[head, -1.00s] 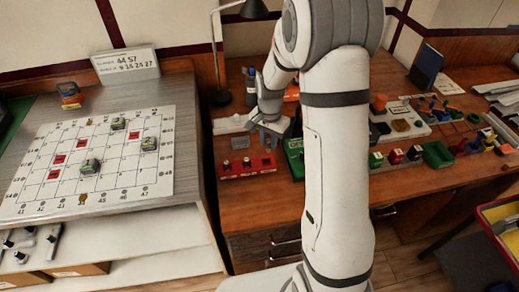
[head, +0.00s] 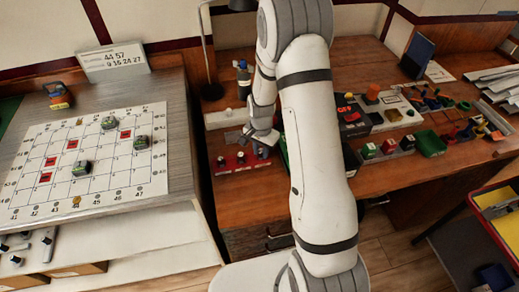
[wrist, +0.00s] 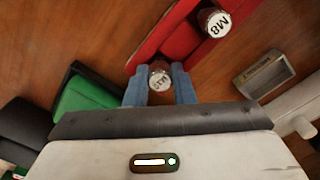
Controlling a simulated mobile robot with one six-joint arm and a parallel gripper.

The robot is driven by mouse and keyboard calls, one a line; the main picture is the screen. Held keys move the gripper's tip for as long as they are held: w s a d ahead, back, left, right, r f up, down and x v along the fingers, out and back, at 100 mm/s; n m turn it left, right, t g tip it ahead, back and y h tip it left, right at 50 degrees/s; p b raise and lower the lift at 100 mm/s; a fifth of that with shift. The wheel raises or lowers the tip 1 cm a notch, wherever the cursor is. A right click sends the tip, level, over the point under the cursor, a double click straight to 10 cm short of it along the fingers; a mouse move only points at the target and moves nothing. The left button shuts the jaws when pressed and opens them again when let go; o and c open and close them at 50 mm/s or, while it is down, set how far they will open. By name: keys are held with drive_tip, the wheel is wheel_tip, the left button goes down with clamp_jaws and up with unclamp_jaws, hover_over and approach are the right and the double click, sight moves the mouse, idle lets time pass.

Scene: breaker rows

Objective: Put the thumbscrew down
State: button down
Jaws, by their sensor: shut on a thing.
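My gripper (wrist: 160,88) is shut on a thumbscrew (wrist: 160,77). The thumbscrew has a round pale cap with dark lettering, seen upside down and not fully legible, and it sits between the two blue fingers. In the head view my gripper (head: 262,146) is low at the right end of the red tray (head: 228,168), where the held thumbscrew cannot be made out. The red tray also shows in the wrist view (wrist: 180,38), running up from the fingers. I cannot tell whether the held thumbscrew touches it. Another thumbscrew, marked M8 (wrist: 215,22), stands in the tray.
A green box (wrist: 88,108) lies left of my fingers in the wrist view. A grey bin (wrist: 263,78) is to the right. A board with a grid sheet (head: 85,155) stands left in the head view. Bare wood lies in front of the tray.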

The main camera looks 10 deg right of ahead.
sight(261, 151)
drive_tip(key=shift+f, duration=0.15)
drive_tip(key=c, duration=1.2)
unclamp_jaws()
drive_tip(key=shift+c, duration=0.2)
wheel_tip(261, 151, up, 12)
drive_tip(key=s+r+n+t, duration=0.1)
drive_tip(key=s+r+n, duration=0.3)
drive_tip(key=s+r, duration=0.4)
drive_tip(key=s+r+n+t, duration=0.2)
drive_tip(key=s+r+n, duration=0.3)
drive_tip(key=s, duration=1)
wheel_tip(261, 151, up, 3)
drive_tip(key=shift+f+b, duration=0.1)
drive_tip(key=shift+b, duration=0.3)
drive_tip(key=shift+a, duration=0.1)
